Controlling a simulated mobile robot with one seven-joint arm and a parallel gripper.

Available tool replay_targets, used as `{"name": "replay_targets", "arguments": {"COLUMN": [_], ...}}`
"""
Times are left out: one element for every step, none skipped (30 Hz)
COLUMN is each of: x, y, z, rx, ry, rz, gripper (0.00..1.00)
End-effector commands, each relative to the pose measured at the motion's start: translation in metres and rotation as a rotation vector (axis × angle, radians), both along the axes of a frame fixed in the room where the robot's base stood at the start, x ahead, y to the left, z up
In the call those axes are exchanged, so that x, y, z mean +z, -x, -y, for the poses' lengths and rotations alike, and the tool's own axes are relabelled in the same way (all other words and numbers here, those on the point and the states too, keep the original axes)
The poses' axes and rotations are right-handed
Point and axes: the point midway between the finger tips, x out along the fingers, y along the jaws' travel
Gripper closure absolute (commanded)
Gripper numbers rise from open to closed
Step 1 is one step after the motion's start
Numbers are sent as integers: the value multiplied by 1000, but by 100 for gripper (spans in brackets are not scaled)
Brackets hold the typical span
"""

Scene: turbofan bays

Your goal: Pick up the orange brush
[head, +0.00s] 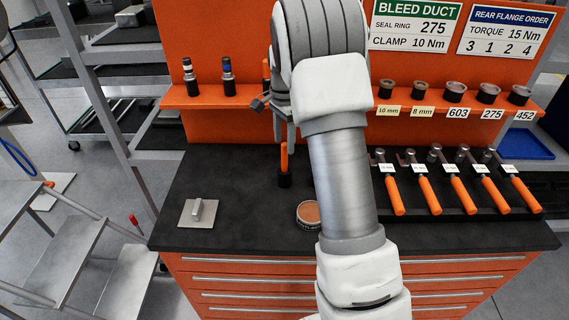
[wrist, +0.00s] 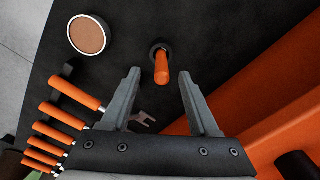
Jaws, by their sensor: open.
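The orange brush (head: 284,158) stands upright on the dark bench top, its orange handle up and a dark part at its foot. In the wrist view the orange brush (wrist: 161,68) shows nearly end-on, with a dark round base around its lower end. My gripper (head: 283,135) points down over it. In the wrist view my gripper (wrist: 159,78) has its two fingers spread apart, with the handle in line with the gap between their tips. I see no finger touching it; how far the handle reaches into the gap is hard to tell.
A round tin (head: 308,213) and a grey plate with a handle (head: 197,213) lie on the bench. Several orange-handled tools (head: 429,194) lie in a rack at right. An orange shelf (head: 215,100) with bottles runs behind. The front left bench is mostly clear.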

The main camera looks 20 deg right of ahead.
Motion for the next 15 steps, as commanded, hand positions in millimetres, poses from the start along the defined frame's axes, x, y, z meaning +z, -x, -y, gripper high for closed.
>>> {"name": "replay_targets", "arguments": {"x": [-5, -8, -14, -19, -24, -30, -35, -39, -43, -45, -47, -49, -50, -50, -50], "y": [0, 0, -1, -1, -2, -3, -3, -3, -3, -3, -3, -3, -3, -3, -4], "z": [1, 1, 2, 2, 3, 3, 3, 3, 3, 3, 3, 3, 3, 3, 3], "rx": [0, -1, -1, 0, 0, 0, 1, 1, 1, 1, 0, 0, 0, 0, 0], "ry": [0, 0, -1, -1, -1, -1, -1, -1, -1, -1, -1, -1, 0, 0, 0], "rz": [-3, -3, -5, -5, -5, -5, -4, -4, -3, -2, -1, -1, -1, -1, -1], "gripper": [39, 39, 39, 39, 39, 39, 39, 39, 39, 39, 39, 39, 39, 39, 39]}}
